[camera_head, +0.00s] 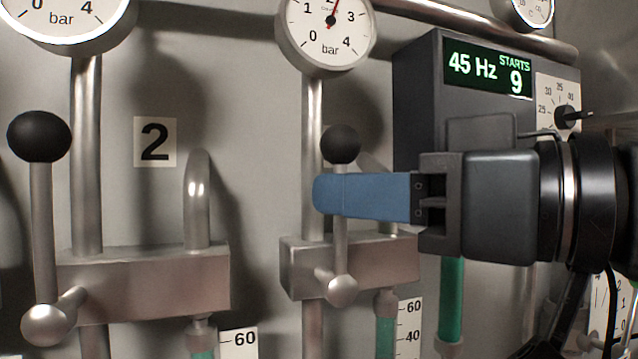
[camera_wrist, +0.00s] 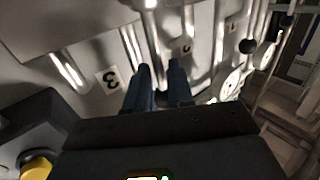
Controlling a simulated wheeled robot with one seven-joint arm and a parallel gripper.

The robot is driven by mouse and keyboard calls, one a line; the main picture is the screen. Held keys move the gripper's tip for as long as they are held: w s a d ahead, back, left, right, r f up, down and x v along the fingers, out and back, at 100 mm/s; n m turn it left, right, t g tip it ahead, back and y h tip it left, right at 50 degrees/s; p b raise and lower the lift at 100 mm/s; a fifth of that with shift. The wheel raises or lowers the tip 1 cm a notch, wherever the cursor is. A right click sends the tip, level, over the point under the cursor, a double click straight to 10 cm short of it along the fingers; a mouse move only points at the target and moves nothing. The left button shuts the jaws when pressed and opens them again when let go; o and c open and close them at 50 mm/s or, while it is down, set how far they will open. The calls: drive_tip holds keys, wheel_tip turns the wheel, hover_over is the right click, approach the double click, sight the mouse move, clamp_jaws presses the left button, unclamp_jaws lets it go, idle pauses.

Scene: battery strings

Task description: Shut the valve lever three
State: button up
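Valve lever three is a steel rod with a black ball (camera_head: 341,144) on top and a round pivot (camera_head: 342,288) below, in the middle of the head view. It stands upright. My gripper (camera_head: 330,194) reaches in from the right at mid-rod, just below the ball. Its near blue finger covers part of the rod, and the far finger is hidden. In the wrist view the two blue fingers (camera_wrist: 161,72) stand a narrow gap apart, with the rod between them and little or no clearance. The label 3 (camera_wrist: 107,80) shows beside them, upside down.
Valve two's upright lever (camera_head: 41,225) and label 2 (camera_head: 155,142) are on the left. A pressure gauge (camera_head: 325,28) hangs above lever three. A control box (camera_head: 416,90) reading 45 Hz stands close behind my gripper on the right.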

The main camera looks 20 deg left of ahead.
drive_tip(key=shift+x, duration=1.85)
drive_tip(key=shift+c, duration=0.5)
clamp_jaws()
